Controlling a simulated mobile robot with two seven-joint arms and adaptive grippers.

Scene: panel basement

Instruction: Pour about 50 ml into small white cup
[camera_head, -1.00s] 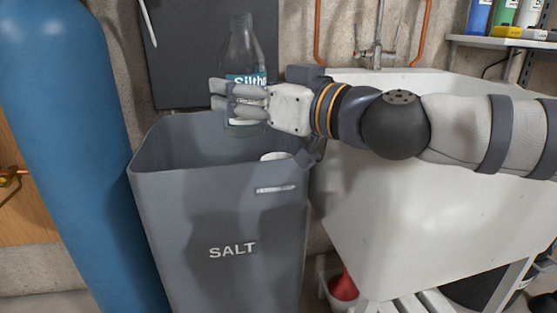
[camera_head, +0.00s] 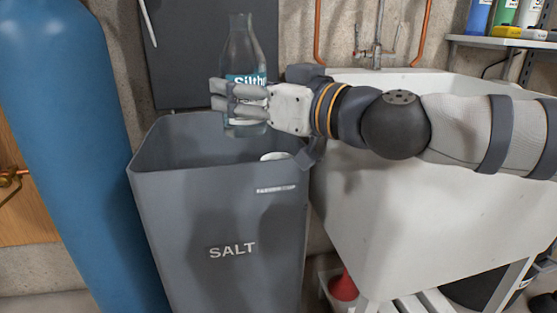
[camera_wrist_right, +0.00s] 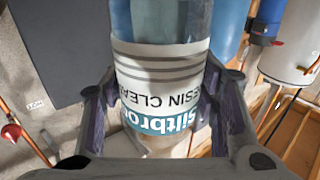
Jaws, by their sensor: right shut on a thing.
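A clear bottle (camera_head: 240,50) with a teal and white label stands upright in my right gripper (camera_head: 218,95), over the back part of the grey bin's opening. The fingers are closed around its lower half. In the right wrist view the bottle (camera_wrist_right: 160,70) sits between both fingers (camera_wrist_right: 155,112), its "Siltbro" label upside down in that picture. My left gripper is out of view.
The grey bin marked SALT (camera_head: 230,215) stands open below the bottle. A tall blue cylinder (camera_head: 65,130) is close on the left. A white sink (camera_head: 430,215) is at the right, under my right arm. A dark panel (camera_head: 190,60) hangs behind.

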